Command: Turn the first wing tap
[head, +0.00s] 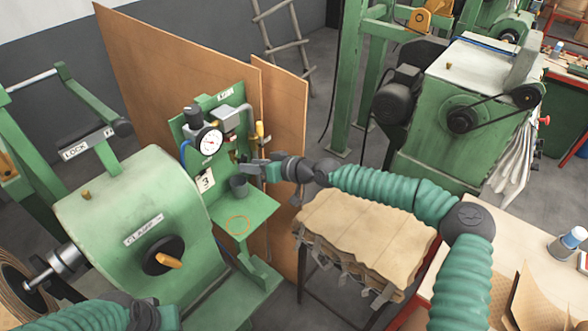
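A green panel (219,108) stands left of centre with a white round pressure gauge (209,142), a grey fitting and small yellow-handled parts (260,130). Small fittings sit below the gauge around the panel's right side; I cannot make out for sure which is the first wing tap. My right gripper (250,167) reaches in from the right, its dark fingers pointing left at these fittings, just above and right of a dark cup (239,186). I cannot tell whether it touches anything or how far its fingers are apart. My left arm shows at the bottom left; its fingertips are out of frame.
A green machine marked CLAMP (118,205) with an orange-handled knob stands left of the panel. A green shelf (249,213) juts out below it. Brown boards (165,62) stand behind. A stack of brown sheets (365,232) lies under my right arm; a workbench (512,222) is at right.

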